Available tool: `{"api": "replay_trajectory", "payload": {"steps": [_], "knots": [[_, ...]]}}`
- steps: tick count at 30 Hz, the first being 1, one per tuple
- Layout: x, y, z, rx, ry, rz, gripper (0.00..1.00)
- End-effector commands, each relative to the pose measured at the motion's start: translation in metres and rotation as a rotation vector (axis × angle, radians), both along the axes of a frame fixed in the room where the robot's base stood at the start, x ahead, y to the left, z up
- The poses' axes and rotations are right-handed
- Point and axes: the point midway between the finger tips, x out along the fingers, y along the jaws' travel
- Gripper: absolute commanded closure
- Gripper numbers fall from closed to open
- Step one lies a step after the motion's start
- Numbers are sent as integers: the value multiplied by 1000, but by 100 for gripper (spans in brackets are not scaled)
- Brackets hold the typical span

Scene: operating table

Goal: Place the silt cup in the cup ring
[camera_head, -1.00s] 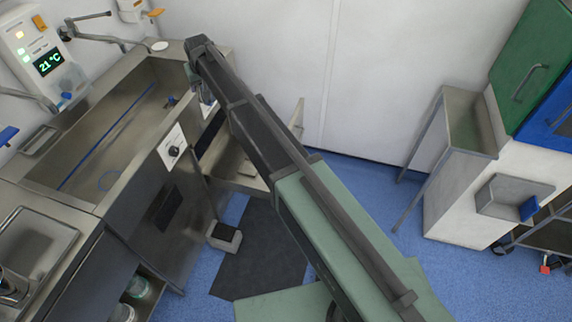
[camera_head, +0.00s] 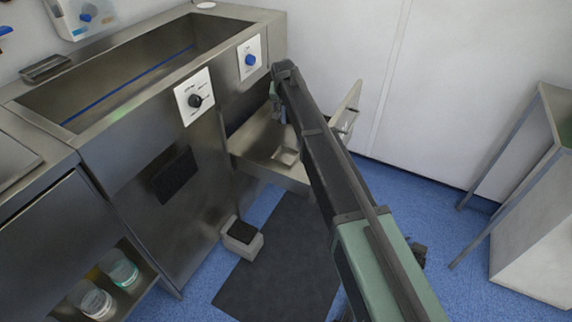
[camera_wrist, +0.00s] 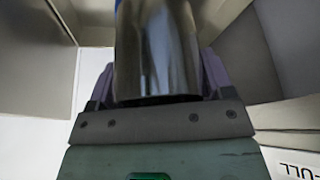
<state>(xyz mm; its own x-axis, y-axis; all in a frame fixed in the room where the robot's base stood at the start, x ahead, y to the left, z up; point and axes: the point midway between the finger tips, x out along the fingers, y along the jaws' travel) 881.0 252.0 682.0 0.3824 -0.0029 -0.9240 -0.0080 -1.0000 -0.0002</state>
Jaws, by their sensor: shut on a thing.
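A shiny metal cylinder, which I take to be the silt cup (camera_wrist: 157,45), fills the upper middle of the wrist view. My gripper (camera_wrist: 158,82) is shut on it, with a purple-grey finger at each side. The cup's far end runs out of the picture. In the head view my gripper (camera_head: 277,102) hangs over the open pull-out compartment (camera_head: 262,140) at the right end of the steel sink unit. My arm hides part of it, and I cannot make out the cup there. I cannot make out the cup ring in either view.
The steel sink unit (camera_head: 150,140) with its basin and dial panels stands to the left. A flap or door (camera_head: 347,108) stands up on the compartment's right side. A foot pedal (camera_head: 242,238) sits on the floor near a dark mat (camera_head: 285,255). A metal side table (camera_head: 550,110) is far right.

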Motion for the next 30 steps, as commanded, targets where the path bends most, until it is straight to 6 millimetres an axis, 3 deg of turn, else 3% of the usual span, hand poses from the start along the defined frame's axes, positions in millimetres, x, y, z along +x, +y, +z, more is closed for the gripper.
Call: {"api": "replay_trajectory", "payload": {"steps": [5, 15, 18, 23, 30], "knots": [[0, 0, -31, 0, 0, 1, 57], [0, 0, -145, 0, 0, 2, 57], [0, 0, -160, 0, 0, 2, 57], [0, 0, -158, 0, 0, 2, 57], [0, 0, -202, 0, 0, 2, 57]]}}
